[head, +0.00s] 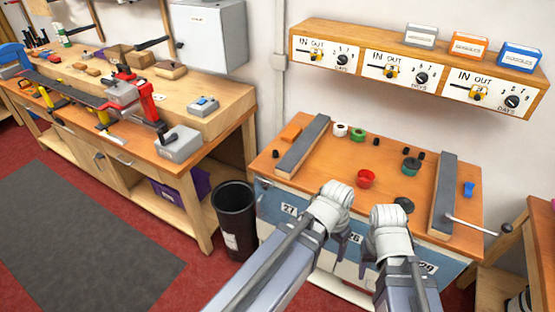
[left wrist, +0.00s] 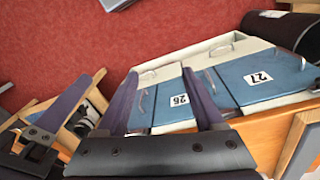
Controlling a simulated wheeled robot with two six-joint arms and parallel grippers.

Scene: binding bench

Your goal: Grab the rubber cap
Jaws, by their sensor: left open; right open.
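Several small black pieces lie on the orange-brown bench top, among them one (head: 376,142) near the back and one (head: 407,151) further right. A dark round piece (head: 411,166) sits right of centre and another (head: 404,204) lies near the front edge. I cannot tell which is the rubber cap. My left gripper (head: 342,244) is at the bench's front edge; in the left wrist view it (left wrist: 160,75) is open and empty, over the blue drawer fronts. My right gripper (head: 370,250) is close beside it, its fingers partly hidden by its wrist.
A red cup (head: 365,178), a white roll (head: 340,130) and a green roll (head: 357,134) stand on the bench top. Grey bars (head: 303,146) (head: 443,194) flank it. A lever handle (head: 475,226) juts out at right. A black bin (head: 235,215) stands left.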

